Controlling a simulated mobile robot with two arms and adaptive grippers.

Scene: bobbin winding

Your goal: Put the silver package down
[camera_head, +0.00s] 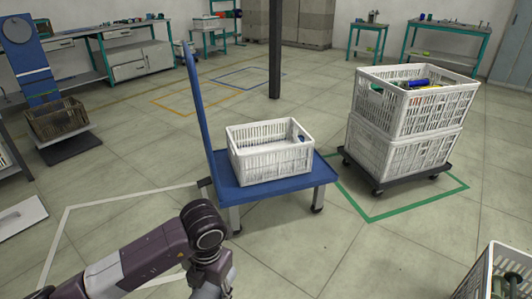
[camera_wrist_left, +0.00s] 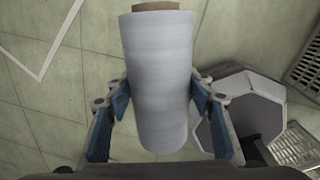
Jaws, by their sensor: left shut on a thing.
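The silver package (camera_wrist_left: 160,70) is a pale silver-grey roll with a brown core end at the top of the left wrist view. My left gripper (camera_wrist_left: 160,100) is shut on it, with one blue finger on each side. The package hangs above the tiled floor and touches nothing else that I can see. In the head view my left arm comes in at the bottom, and its gripper and the package are out of the picture. My right gripper is in neither view.
A blue cart (camera_head: 228,192) holds a white crate (camera_head: 270,160) ahead of my arm. Right of it, two stacked white crates (camera_head: 400,105) stand on a dark dolly (camera_head: 378,183); the top one holds coloured items. Another crate (camera_head: 484,270) is at bottom right. Floor between is clear.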

